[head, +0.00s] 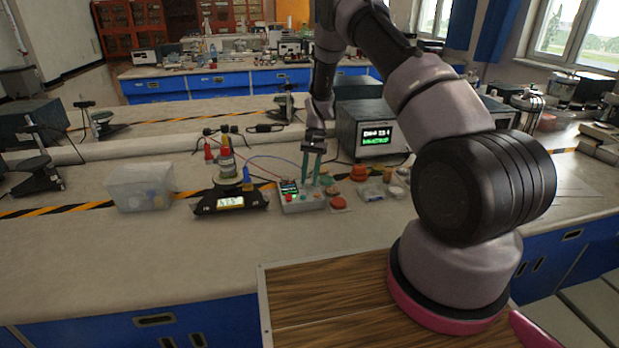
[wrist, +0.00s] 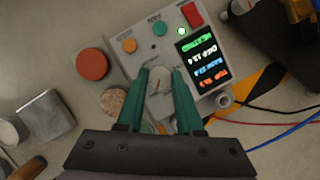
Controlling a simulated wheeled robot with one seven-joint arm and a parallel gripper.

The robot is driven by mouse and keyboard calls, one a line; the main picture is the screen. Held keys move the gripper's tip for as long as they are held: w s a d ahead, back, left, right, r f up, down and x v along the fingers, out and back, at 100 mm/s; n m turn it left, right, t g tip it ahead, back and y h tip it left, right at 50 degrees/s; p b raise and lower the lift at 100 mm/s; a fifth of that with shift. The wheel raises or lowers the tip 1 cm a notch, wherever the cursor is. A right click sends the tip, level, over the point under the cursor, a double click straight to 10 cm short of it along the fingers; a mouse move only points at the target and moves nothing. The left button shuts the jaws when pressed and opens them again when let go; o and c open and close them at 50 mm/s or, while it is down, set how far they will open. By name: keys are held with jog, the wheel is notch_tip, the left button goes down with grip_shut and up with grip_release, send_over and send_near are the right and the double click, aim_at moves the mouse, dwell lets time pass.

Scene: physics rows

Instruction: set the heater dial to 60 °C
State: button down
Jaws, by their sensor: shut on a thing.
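The heater control box (head: 303,203) is a small light-grey unit on the bench, with a lit display (wrist: 201,58) showing green, white, blue and orange lines. Its dial (wrist: 159,79) is a pale round knob on the panel, seen in the wrist view between my fingers. My gripper (head: 312,182) points down over the box, and its green fingers (wrist: 160,76) are shut on the dial from both sides. The fingers hide the dial's sides, and I cannot read its setting. The panel also carries an orange button (wrist: 130,45), a teal button (wrist: 160,29) and a red switch (wrist: 192,14).
A black scale (head: 230,203) with stacked items stands left of the box, and a clear plastic bin (head: 141,187) farther left. A red round piece (wrist: 92,64) and a cork disc (wrist: 113,101) lie close beside the box. Red and blue wires (wrist: 280,124) run from it.

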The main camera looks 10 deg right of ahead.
dwell(0.3)
jog(key=c, duration=0.5)
grip_release()
jog(key=shift+c, duration=0.2)
jog(key=v, duration=1)
jog(key=shift+w+r, duration=0.2)
jog(key=shift+r, duration=0.15)
jog(key=shift+d, duration=0.15)
